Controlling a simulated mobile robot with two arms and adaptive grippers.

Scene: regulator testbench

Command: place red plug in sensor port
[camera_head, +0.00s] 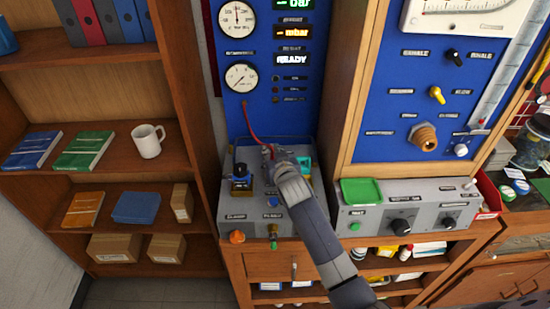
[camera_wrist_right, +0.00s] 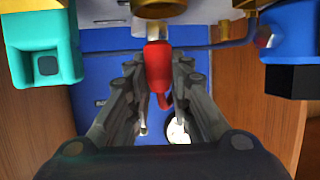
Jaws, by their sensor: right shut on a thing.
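The red plug (camera_wrist_right: 158,68) is upright between the fingers of my right gripper (camera_wrist_right: 158,82) in the wrist view. The gripper is shut on it, and its pale metal tip points toward a brass fitting (camera_wrist_right: 158,8) at the top edge. Whether the tip touches the fitting cannot be told. In the head view my right gripper (camera_head: 270,155) is over the grey bench box, and my arm hides much of its top. A red hose (camera_head: 254,132) runs from the blue panel to the gripper. No port label is readable. My left gripper is not in view.
A teal block (camera_wrist_right: 42,50) and a blue block with a black end (camera_wrist_right: 290,45) flank the plug. A black-topped regulator (camera_head: 241,172) stands left of my gripper on the grey box (camera_head: 232,215). A green tray (camera_head: 361,191) is to the right.

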